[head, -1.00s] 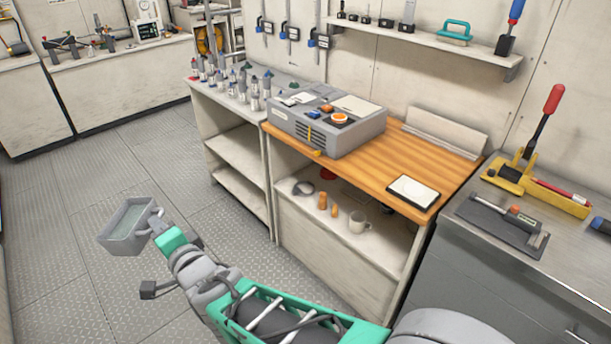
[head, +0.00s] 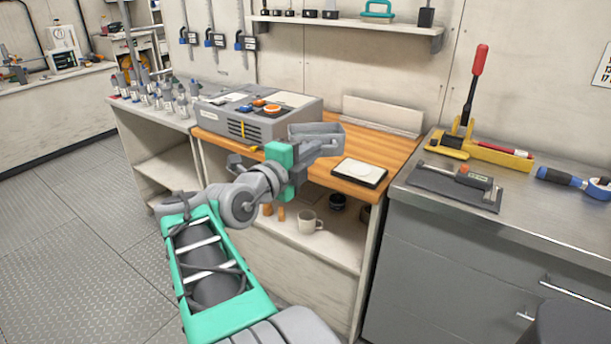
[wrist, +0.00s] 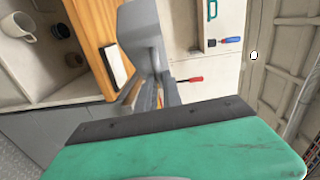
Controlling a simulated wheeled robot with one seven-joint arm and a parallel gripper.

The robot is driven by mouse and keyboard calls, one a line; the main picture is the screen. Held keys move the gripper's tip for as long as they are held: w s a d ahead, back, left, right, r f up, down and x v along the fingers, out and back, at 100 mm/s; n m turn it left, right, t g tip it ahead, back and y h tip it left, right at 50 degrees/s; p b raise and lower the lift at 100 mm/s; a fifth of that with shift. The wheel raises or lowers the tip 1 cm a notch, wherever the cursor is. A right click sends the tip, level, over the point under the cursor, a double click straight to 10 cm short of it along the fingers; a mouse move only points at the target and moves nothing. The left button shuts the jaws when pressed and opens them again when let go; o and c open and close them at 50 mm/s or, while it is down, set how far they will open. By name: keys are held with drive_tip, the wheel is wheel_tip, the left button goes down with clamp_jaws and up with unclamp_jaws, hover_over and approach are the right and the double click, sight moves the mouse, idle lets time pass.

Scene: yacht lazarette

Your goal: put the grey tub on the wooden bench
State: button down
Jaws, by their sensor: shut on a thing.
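The grey tub (head: 326,139) is held in my gripper (head: 296,158), which is shut on it. In the head view the tub shows in front of the wooden bench (head: 358,146), between the grey machine and the white-topped tablet. It looks raised above the bench top; the exact gap cannot be told. The tub also shows in the wrist view (wrist: 140,28), beyond the green gripper body, with the bench's wooden edge (wrist: 92,25) to its left. My gripper hides part of the bench's front edge.
A large grey machine (head: 245,124) takes up the bench's left part. A black-edged tablet (head: 360,172) lies near its front right. Bare wood shows between and behind them. A low upright board (head: 382,114) stands at the back. A mug (head: 309,222) sits on the shelf below.

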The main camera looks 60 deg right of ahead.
drive_tip(key=w+d+f, duration=0.1)
drive_tip(key=d, duration=0.1)
drive_tip(key=w+d+f, duration=0.1)
drive_tip(key=w+d, duration=0.1)
drive_tip(key=d, duration=0.1)
drive_tip(key=w+d+f, duration=0.2)
drive_tip(key=shift+d+p, duration=0.15)
drive_tip(key=shift+p, duration=0.25)
drive_tip(key=w+d+f, duration=0.2)
drive_tip(key=d+f, duration=0.2)
drive_tip(key=f, duration=0.5)
drive_tip(key=shift+w, duration=0.4)
drive_tip(key=shift+b, duration=0.3)
drive_tip(key=c, duration=1.5)
unclamp_jaws()
